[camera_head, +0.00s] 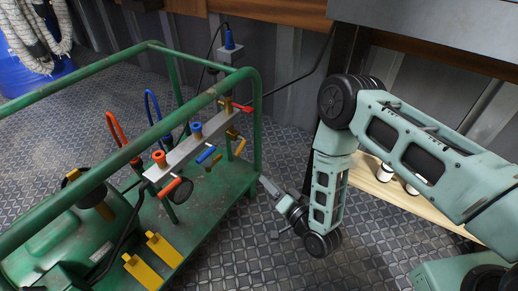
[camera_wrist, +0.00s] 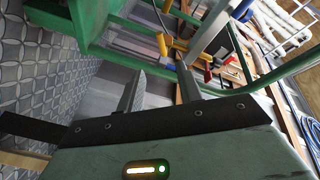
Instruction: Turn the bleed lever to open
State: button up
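The green cart (camera_head: 190,225) carries a grey manifold bar with several coloured levers. A red lever (camera_head: 243,107) is at its far right end, a blue lever (camera_head: 206,155) at its front, and a yellow lever (camera_head: 240,147) lower right. I cannot tell which one is the bleed lever. In the wrist view, a yellow lever (camera_wrist: 162,44) shows just beyond my fingers, with a red part (camera_wrist: 208,75) to its right. My gripper (camera_head: 266,184) is low, right of the cart. In the wrist view my gripper (camera_wrist: 160,68) has its fingers apart, with nothing visible held between them.
The cart's green rails surround the manifold, and a green post stands close to my gripper. A wooden board (camera_head: 385,192) lies behind my arm. Patterned floor is free at the front.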

aim_at(239, 153)
jog(key=shift+b+x, duration=4)
jog(key=shift+x, duration=4.65)
jog(key=shift+c, duration=0.4)
grip_shut()
